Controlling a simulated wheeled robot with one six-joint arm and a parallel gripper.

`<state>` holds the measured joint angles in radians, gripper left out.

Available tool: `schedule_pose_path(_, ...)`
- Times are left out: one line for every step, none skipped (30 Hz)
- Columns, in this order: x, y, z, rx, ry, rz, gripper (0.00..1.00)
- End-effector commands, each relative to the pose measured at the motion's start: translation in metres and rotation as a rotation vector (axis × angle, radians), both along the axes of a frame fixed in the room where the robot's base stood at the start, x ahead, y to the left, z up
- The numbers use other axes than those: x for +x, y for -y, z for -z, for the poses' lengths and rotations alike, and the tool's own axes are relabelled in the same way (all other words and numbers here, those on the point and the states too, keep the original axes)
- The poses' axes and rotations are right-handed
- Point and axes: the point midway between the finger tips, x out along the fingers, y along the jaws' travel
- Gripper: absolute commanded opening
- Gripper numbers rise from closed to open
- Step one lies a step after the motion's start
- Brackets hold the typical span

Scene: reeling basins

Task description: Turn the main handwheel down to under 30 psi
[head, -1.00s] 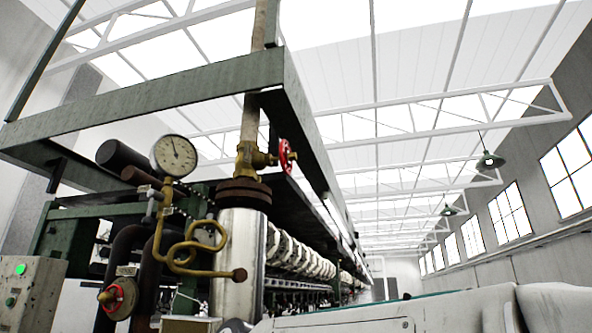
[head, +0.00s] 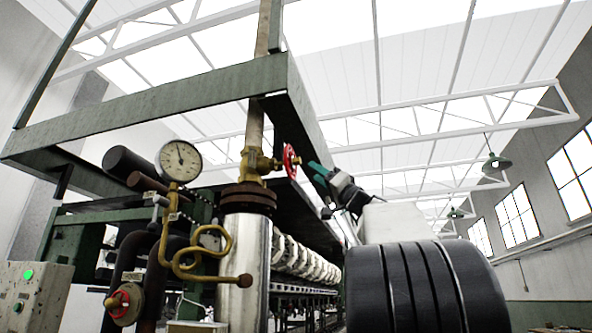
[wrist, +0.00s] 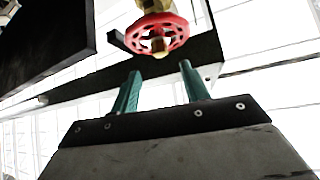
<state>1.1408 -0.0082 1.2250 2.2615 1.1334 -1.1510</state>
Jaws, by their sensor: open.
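A red handwheel (head: 290,160) sits on the right side of a brass valve (head: 254,162) on the vertical pipe. It also shows in the wrist view as a red spoked wheel (wrist: 176,34) around a brass hub. My gripper (head: 316,168) is just right of this wheel in the head view. In the wrist view its two green fingers (wrist: 158,80) stand apart and empty, with the wheel beyond their tips. A round pressure gauge (head: 180,161) with a white dial is left of the valve. Its needle points up, slightly left; the numbers are too small to read.
A green steel frame (head: 150,100) surrounds the vertical pipe. A control box (head: 32,294) with a lit green lamp stands at the lower left. A dark beam (wrist: 205,62) passes behind the fingers.

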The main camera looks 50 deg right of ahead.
Motion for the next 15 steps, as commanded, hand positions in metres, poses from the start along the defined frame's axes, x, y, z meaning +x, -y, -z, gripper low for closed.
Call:
schedule_pose_path(0.007,-0.001,-0.005,0.000,0.000,-0.003,0.45)
schedule_pose_path(0.011,-0.003,-0.009,-0.001,0.001,-0.004,0.45)
schedule_pose_path(0.016,-0.003,-0.014,-0.001,0.000,-0.004,0.45)
schedule_pose_path(0.020,-0.004,-0.017,0.000,-0.001,-0.005,0.45)
schedule_pose_path(0.023,-0.004,-0.020,0.000,-0.001,-0.005,0.45)
schedule_pose_path(0.028,-0.005,-0.024,0.000,-0.001,-0.005,0.45)
schedule_pose_path(0.031,-0.006,-0.027,0.000,-0.001,-0.005,0.45)
schedule_pose_path(0.034,-0.006,-0.030,0.001,-0.001,-0.005,0.45)
schedule_pose_path(0.037,-0.006,-0.033,0.001,-0.002,-0.005,0.45)
schedule_pose_path(0.039,-0.007,-0.035,0.001,-0.002,-0.005,0.45)
schedule_pose_path(0.041,-0.007,-0.037,0.000,-0.002,-0.004,0.45)
schedule_pose_path(0.043,-0.008,-0.039,0.000,-0.003,-0.003,0.45)
schedule_pose_path(0.044,-0.008,-0.040,0.000,-0.003,-0.003,0.45)
schedule_pose_path(0.044,-0.008,-0.041,0.000,-0.003,-0.003,0.45)
schedule_pose_path(0.045,-0.008,-0.041,0.000,-0.003,-0.003,0.45)
